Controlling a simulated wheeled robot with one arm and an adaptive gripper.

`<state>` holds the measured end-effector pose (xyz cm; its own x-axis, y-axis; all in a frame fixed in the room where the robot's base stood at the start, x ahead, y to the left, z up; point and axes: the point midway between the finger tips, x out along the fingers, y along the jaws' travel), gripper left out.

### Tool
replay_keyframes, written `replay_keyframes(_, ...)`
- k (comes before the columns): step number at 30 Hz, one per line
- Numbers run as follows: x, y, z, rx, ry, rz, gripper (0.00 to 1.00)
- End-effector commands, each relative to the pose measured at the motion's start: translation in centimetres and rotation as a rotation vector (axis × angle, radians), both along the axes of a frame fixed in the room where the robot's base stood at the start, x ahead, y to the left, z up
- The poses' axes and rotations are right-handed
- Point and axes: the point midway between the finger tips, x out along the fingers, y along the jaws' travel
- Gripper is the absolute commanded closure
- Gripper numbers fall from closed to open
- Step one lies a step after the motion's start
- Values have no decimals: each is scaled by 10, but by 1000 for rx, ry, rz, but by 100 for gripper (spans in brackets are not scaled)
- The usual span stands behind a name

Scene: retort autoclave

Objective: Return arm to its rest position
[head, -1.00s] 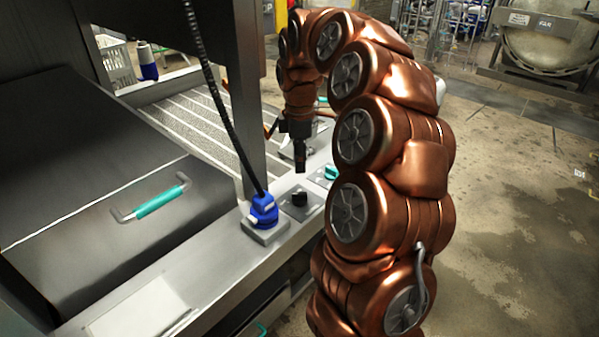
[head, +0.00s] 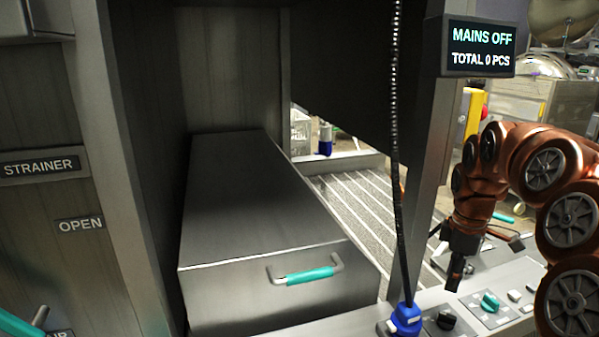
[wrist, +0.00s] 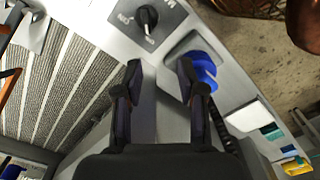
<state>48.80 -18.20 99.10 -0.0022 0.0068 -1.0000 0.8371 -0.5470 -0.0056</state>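My copper-coloured arm (head: 572,218) arches down from the right side of the head view. My gripper (head: 454,282) points down over the steel control ledge, just above a black knob (head: 445,321) and left of a teal knob (head: 489,302). In the wrist view my gripper (wrist: 160,78) is open, its two dark fingers apart with only bare steel surface between them. A black rotary knob (wrist: 147,17) marked ON lies beyond the fingertips in that view. A blue fitting (wrist: 204,68) shows beside the right finger.
A steel box with a teal handle (head: 304,275) stands left of the ledge. A slatted conveyor (head: 352,200) runs behind it. A coiled black cable (head: 394,140) hangs to a blue plug (head: 406,318). A display (head: 480,47) reads MAINS OFF, TOTAL 0 PCS.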

Motion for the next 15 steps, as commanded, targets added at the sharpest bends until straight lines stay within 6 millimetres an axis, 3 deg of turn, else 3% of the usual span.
replay_keyframes(6,-45,67,25,9,17,-115,60)
replay_keyframes(15,-128,134,33,-7,65,-361,60)
